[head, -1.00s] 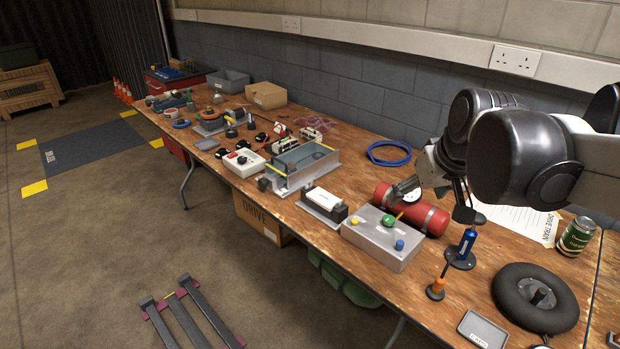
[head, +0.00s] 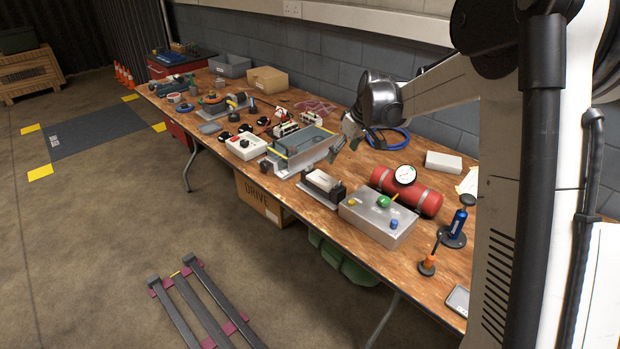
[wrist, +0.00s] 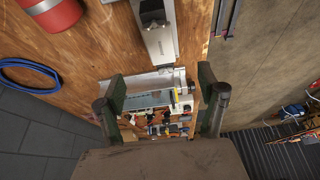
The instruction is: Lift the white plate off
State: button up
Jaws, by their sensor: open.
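My gripper (head: 346,147) is open and empty, above the table at the right end of a grey metal box (head: 283,170) with yellow strips. In the wrist view my gripper (wrist: 160,95) has its fingers spread to either side of that box (wrist: 150,76), apart in height as far as I can tell. A white-topped block (head: 322,181) with dark ends sits on a metal base in front of the box, and it shows at the top of the wrist view (wrist: 158,42). A flat white slab (head: 443,162) lies behind the red cylinder. Which piece is the white plate is unclear.
A red cylinder (head: 423,199) with a gauge and a grey box with coloured knobs (head: 377,219) stand to the right. A blue cable coil (head: 388,139) lies behind. A control box with a red button (head: 246,146) and several small parts crowd the left side.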

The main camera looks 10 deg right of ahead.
jog(key=w+f, duration=0.1)
send_over(323, 178)
jog(key=s+d, duration=0.2)
jog(key=s, duration=0.1)
jog(key=f, duration=0.8)
jog(key=shift+a+f+b, duration=0.15)
jog(key=shift+a+b, duration=0.05)
jog(key=shift+b, duration=0.15)
jog(key=shift+x, duration=2.65)
jog(key=shift+w+a, duration=0.1)
jog(key=shift+w, duration=0.1)
jog(key=c, duration=1.3)
jog(key=shift+r, duration=0.25)
jog(key=shift+r, duration=0.45)
jog(key=r, duration=0.3)
jog(key=shift+s+a+r, duration=0.15)
jog(key=shift+a+r, duration=0.1)
jog(key=s+a+r, duration=0.2)
jog(key=a, duration=0.1)
jog(key=s+a+r, duration=0.2)
jog(key=a, duration=0.1)
jog(key=s+a+r, duration=0.1)
jog(key=a+r, duration=0.1)
jog(key=a, duration=0.1)
jog(key=shift+s+a+r+p, duration=0.2)
jog(key=shift+s+r+p, duration=0.05)
jog(key=shift+s+p, duration=0.15)
